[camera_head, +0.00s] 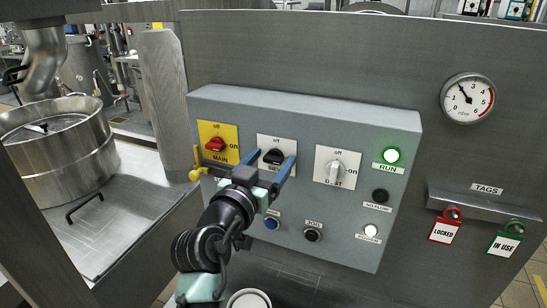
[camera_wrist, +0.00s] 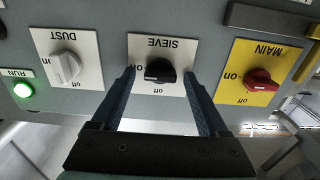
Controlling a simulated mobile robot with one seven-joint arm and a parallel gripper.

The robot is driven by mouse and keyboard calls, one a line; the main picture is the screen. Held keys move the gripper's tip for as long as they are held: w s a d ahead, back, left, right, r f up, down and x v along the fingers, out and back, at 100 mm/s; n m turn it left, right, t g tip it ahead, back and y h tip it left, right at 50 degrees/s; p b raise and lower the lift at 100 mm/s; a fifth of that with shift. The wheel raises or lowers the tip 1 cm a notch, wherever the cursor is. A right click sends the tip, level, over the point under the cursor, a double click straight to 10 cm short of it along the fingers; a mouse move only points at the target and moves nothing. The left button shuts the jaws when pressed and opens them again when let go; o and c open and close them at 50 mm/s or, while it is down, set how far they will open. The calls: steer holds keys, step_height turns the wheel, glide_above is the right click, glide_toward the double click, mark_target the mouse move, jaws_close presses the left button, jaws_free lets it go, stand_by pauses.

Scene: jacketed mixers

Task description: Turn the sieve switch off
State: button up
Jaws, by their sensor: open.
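The sieve switch (camera_head: 273,157) is a black knob on a white plate, in the middle of the three rotary switches on the grey control box. In the wrist view the picture is upside down, and the sieve switch (camera_wrist: 160,71) has a white mark pointing toward the "on" label. My gripper (camera_head: 274,157) is open, with its two blue fingers reaching toward the plate. In the wrist view my gripper (camera_wrist: 160,74) has one finger on each side of the knob, with gaps visible. I cannot tell whether the tips touch the plate.
The red main switch (camera_head: 215,144) on its yellow plate is at the left, with a yellow-ended bar just below it. The grey dust switch (camera_head: 336,168) is at the right. The green run lamp (camera_head: 391,155) is lit. Tags (camera_head: 446,227) hang from a rail farther right.

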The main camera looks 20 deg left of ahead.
steer(key=shift+s, duration=0.1)
jaws_close()
stand_by(0.4)
steer(key=n, duration=0.4)
steer(key=shift+a+n, duration=0.1)
steer(key=shift+n, duration=0.3)
steer(key=n, duration=0.4)
steer(key=shift+n+p, duration=0.3)
steer(key=shift+p, duration=0.1)
steer(key=n+p, duration=0.2)
steer(key=n, duration=0.3)
steer(key=shift+a, duration=0.1)
steer(key=shift+f+n+p, duration=0.15)
steer(key=shift+n+p, duration=0.55)
steer(key=shift+n, duration=1.1)
